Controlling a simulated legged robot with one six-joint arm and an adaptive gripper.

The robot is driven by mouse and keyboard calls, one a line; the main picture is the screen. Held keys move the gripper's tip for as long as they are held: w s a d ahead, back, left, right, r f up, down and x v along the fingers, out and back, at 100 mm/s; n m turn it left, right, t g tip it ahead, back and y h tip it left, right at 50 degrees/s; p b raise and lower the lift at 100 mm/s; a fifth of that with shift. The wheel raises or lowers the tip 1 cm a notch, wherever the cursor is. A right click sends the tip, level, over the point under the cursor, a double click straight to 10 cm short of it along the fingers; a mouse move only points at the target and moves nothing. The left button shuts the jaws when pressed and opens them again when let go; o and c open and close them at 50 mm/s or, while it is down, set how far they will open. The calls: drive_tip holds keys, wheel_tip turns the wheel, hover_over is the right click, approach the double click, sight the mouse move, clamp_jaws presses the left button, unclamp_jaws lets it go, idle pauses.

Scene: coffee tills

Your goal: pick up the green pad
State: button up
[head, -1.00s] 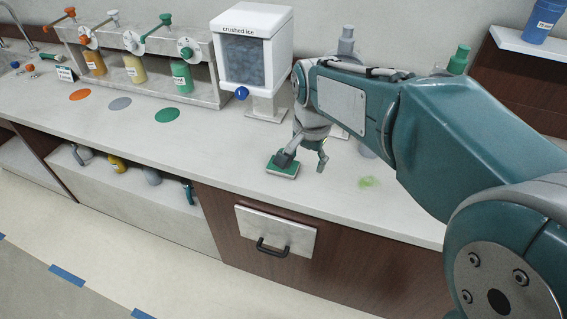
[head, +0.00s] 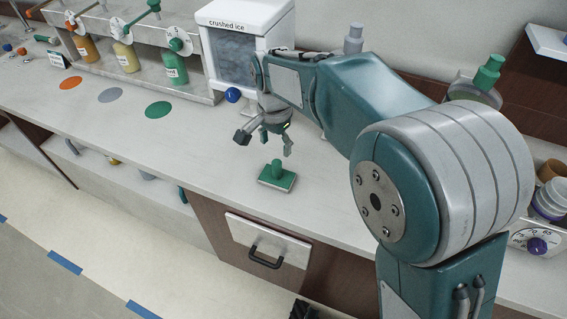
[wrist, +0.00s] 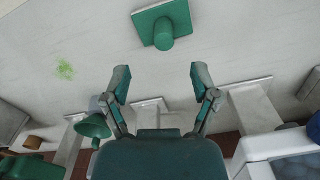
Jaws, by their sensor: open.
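The green pad (head: 277,182) lies flat on the pale counter near its front edge, with a stubby green handle standing up from its middle. In the wrist view the pad (wrist: 162,20) is at the top centre, beyond my fingertips. My gripper (head: 264,143) is open and empty, above the counter and up from the pad in the head picture. The wrist view shows my gripper (wrist: 160,78) with its two fingers spread wide and nothing between them. The pad is in plain sight and apart from the fingers.
The crushed ice dispenser (head: 245,22) with its blue knob (head: 233,95) stands behind my gripper. A green spot (wrist: 65,68) marks the counter. Bottles on a rack (head: 175,68) stand at the left. The counter (head: 205,150) left of the pad is clear.

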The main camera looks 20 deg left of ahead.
sight(277, 169)
drive_tip(key=shift+w+a+f, duration=0.1)
drive_tip(key=shift+w, duration=0.15)
drive_tip(key=shift+w+f, duration=0.1)
drive_tip(key=shift+f, duration=0.05)
wheel_tip(277, 169, down, 5)
drive_tip(key=shift+r, duration=0.1)
wheel_tip(277, 169, down, 6)
drive_tip(key=shift+w+r, duration=0.15)
clamp_jaws()
